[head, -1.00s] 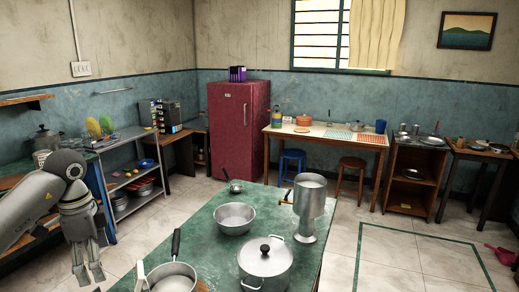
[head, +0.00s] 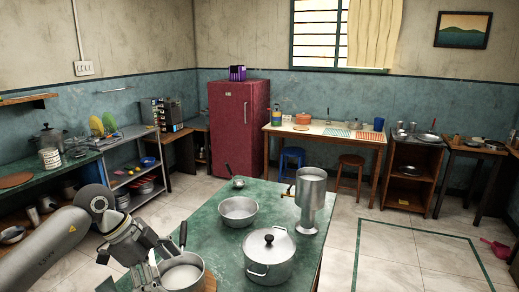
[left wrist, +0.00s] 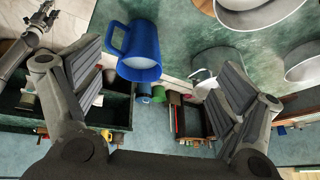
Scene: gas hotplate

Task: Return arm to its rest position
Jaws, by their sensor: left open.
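My left gripper (head: 160,258) is at the lower left of the head view, low beside the near left part of the green table (head: 205,215). In the left wrist view the left gripper (left wrist: 160,95) has its fingers spread wide, with nothing held between them. A blue mug (left wrist: 142,42) shows near the left finger, apart from the jaws as far as I can see. The head view shows no blue mug near the gripper.
A saucepan (head: 183,274) stands close beside the left gripper. A bowl (head: 238,212), a lidded pot (head: 269,262) and a tall metal vessel (head: 310,200) stand on the green table.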

